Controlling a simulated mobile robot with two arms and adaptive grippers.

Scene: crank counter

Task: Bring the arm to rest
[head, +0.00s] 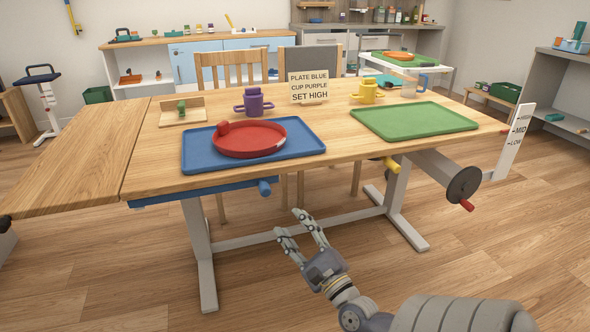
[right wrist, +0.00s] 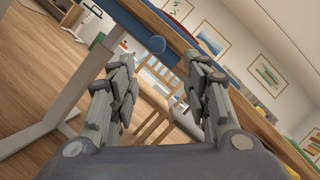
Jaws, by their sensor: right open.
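My right gripper (head: 304,234) is open and empty in the head view, in front of the table and below its top. Its arm comes in from the lower right. In the right wrist view, the two fingers of my right gripper (right wrist: 160,85) stand apart with nothing between them. My left gripper is in neither view.
The wooden table (head: 335,160) holds a blue tray (head: 195,163) with a red plate (head: 250,139), a green tray (head: 415,121), a purple cup (head: 254,102), a yellow cup (head: 367,93) and a sign (head: 308,87). A crank wheel (head: 463,185) sticks out at right. Floor in front is clear.

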